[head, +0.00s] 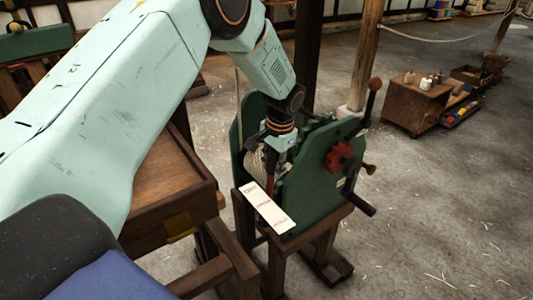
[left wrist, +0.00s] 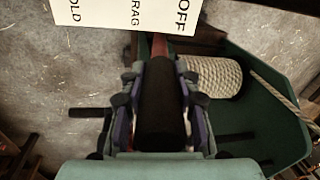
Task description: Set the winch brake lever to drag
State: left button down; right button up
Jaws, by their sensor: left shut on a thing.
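The winch (head: 310,185) has green side plates and stands on a wooden stand. My left gripper (head: 277,158) reaches down over it from above. In the left wrist view, its fingers (left wrist: 160,85) are closed around the black grip (left wrist: 160,115) of the brake lever. The lever's red shaft (left wrist: 158,46) runs from the grip toward the white label plate (left wrist: 110,15), which reads OFF, DRAG and HOLD. In that view the shaft lies between the words DRAG and OFF. The label plate also shows in the head view (head: 267,208). The lever's pivot is hidden. My right gripper is out of view.
A rope drum (left wrist: 213,77) sits beside the lever. A wooden bench (head: 165,190) stands left. A wooden cabinet (head: 412,103) stands behind right.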

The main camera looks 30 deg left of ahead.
pick_arm(q)
jog(key=d, duration=0.1)
jog(key=s+d+f+y+b, duration=0.1)
jog(key=d, duration=0.1)
jog(key=s+d+y+b, duration=0.1)
jog(key=d, duration=0.1)
jog(key=shift+s+d+f+t, duration=0.1)
jog(key=shift+f+t, duration=0.15)
jog(key=shift+t, duration=0.15)
jog(key=c, duration=1)
grip_release()
jog(key=shift+r, duration=0.1)
jog(key=v, duration=1.2)
jog(key=shift+s+d, duration=0.1)
